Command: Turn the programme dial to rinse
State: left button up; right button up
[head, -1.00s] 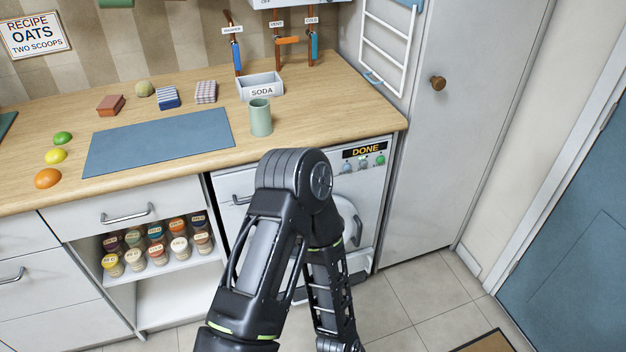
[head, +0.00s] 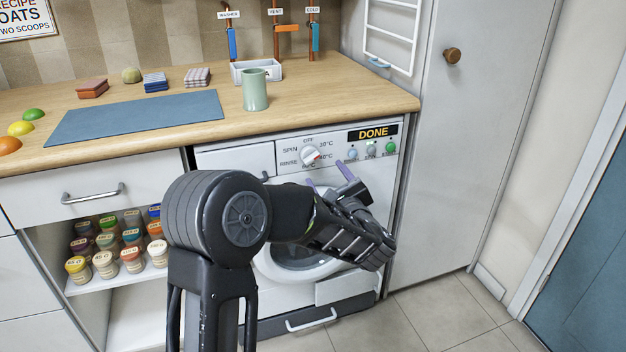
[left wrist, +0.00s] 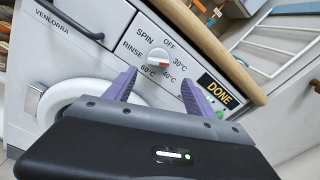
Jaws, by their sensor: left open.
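The white programme dial (head: 311,155) is on the washer's front panel, ringed by OFF, 30°C, 40°C, 60°C, RINSE and SPIN. In the left wrist view the dial (left wrist: 158,58) has a red mark on the side towards 40°C. RINSE (left wrist: 132,52) is printed to the dial's lower left. My left gripper (head: 328,178) is open, with its two purple fingers apart just below the dial. In the left wrist view the gripper's fingers (left wrist: 159,80) point towards the panel, with the dial beyond the gap between them. They appear clear of it.
The washer's display (head: 373,134) reads DONE, above small knobs and a green button (head: 390,147). The round door (head: 300,255) is below, partly behind my arm. The wooden worktop (head: 350,95) overhangs the panel. A green cup (head: 255,90) stands near its edge.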

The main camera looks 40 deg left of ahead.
aim_at(312, 159)
pick_arm(q)
jog(key=shift+s+a+r+n, duration=0.25)
jog(key=shift+a+r+n, duration=0.1)
jog(key=shift+n, duration=0.35)
jog(key=shift+x, duration=3.9)
jog(key=shift+c, duration=0.2)
jog(key=c, duration=1.3)
